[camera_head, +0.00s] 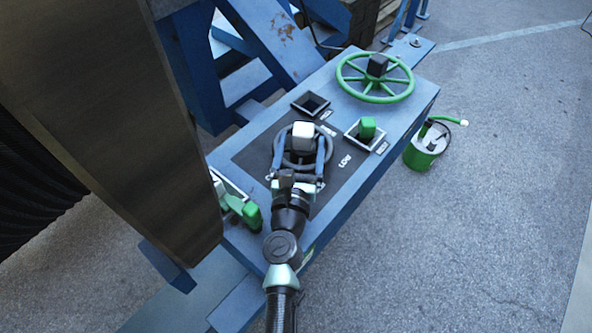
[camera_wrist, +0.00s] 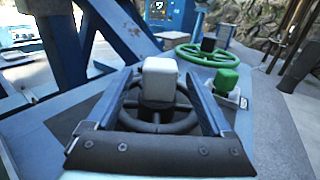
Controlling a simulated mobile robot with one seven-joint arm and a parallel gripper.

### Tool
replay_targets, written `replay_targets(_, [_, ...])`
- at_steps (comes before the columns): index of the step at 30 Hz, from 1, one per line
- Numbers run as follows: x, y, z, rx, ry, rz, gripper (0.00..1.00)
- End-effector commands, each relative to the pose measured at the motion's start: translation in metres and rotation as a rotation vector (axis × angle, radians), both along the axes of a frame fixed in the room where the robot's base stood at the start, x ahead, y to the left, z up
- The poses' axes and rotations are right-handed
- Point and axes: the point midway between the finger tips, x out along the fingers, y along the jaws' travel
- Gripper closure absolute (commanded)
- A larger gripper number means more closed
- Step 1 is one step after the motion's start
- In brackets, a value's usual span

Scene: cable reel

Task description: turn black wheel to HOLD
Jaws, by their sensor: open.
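The black wheel (camera_head: 280,145) lies on a dark panel on the blue machine's top and has a white block (camera_head: 302,135) at its hub. My gripper (camera_head: 303,148) is over the wheel, its two blue fingers apart on the left and right of the block. In the wrist view, my gripper (camera_wrist: 160,84) is open, with the white block (camera_wrist: 160,79) between the fingers and a gap on each side. The wheel (camera_wrist: 157,127) shows below the block, its near part hidden by my gripper. The label LOW (camera_head: 345,161) is readable; the other labels are too small to read surely.
A green spoked wheel (camera_head: 352,91) stands at the far end of the top. A green lever (camera_head: 367,128) sits in a white-rimmed slot to the right, and another green handle (camera_head: 252,217) at the lower left. A green can (camera_head: 424,151) stands on the ground at right. Blue beams rise behind.

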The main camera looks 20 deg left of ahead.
Motion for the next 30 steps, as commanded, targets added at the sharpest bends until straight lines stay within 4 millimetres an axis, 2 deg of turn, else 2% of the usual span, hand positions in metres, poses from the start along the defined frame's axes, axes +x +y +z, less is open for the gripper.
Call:
replay_targets(3, [-0.025,-0.004,-0.001,-0.001,0.003,0.002,0.15])
replay_targets(9, [-0.061,-0.011,-0.002,0.000,0.002,-0.001,0.15])
replay_targets(15, [-0.085,-0.015,-0.001,-0.001,0.001,0.001,0.15])
replay_targets(21, [-0.094,-0.016,0.000,-0.001,0.000,0.000,0.15])
replay_targets(30, [-0.094,-0.016,0.001,-0.002,-0.001,0.000,0.15])
